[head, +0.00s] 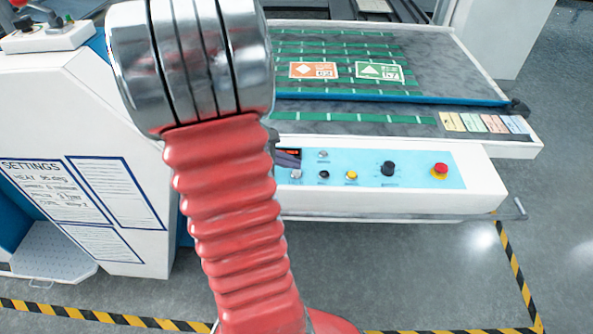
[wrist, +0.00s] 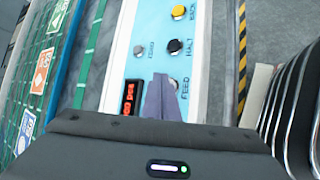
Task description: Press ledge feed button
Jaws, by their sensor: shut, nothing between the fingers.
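The feed button (wrist: 173,82) is a pale round button beside the FEED label on the light blue control panel (wrist: 150,20). In the wrist view the fingers partly cover it. It also shows as a small pale button at the panel's left in the head view (head: 296,174). My gripper (wrist: 160,82) is shut and empty, its grey-purple fingertips over the panel close beside the feed button. I cannot tell whether they touch it. In the head view my arm hides most of the gripper.
The black halt button (wrist: 175,46), yellow back button (wrist: 178,12) and zero button (wrist: 138,49) are near. A red-digit display (wrist: 129,98) lies left of the fingers. A black knob (head: 388,169) and red emergency button (head: 439,170) stand further right. The green-lined ledge (head: 330,75) lies behind.

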